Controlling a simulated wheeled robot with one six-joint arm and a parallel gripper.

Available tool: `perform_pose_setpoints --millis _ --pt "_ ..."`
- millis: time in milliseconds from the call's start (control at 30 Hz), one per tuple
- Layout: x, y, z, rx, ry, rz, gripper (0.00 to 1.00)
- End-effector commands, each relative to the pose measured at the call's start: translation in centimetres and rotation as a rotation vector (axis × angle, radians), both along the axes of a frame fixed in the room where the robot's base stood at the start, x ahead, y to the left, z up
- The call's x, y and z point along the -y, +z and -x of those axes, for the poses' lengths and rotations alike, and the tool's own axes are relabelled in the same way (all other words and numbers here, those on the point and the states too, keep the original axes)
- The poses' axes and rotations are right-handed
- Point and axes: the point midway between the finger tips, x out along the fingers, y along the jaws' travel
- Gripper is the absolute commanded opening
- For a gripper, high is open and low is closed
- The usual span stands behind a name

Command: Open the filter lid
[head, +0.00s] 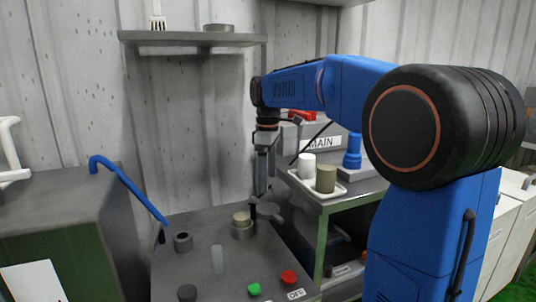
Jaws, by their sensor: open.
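My gripper (262,192) hangs from my blue arm and points down over the grey workbench, just behind and right of a small round housing (242,231). The housing has a beige round top (241,217). A flat grey disc (268,209), which looks like the lid, sits at the right of the housing beside a dark upright post. My gripper's fingertips are close above the disc; at this size I cannot tell whether they touch it. The jaws are open and nothing is seen held between them.
A green button (254,289), a red button (289,277) and a dark knob (187,293) are at the bench's front. A grey socket (183,242) and blue pipe (130,186) are left. A tray (319,187) with two cylinders is right. A shelf (190,38) hangs above.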

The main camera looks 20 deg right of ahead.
Motion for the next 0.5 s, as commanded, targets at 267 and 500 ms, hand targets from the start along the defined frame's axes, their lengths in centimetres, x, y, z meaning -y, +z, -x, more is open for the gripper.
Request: perform_pose_setpoints --millis 267,500 --pt "0.0 5.1 -0.1 0.002 0.0 0.0 0.81" --pt "0.0 7.2 0.0 0.001 0.0 0.0 0.81"
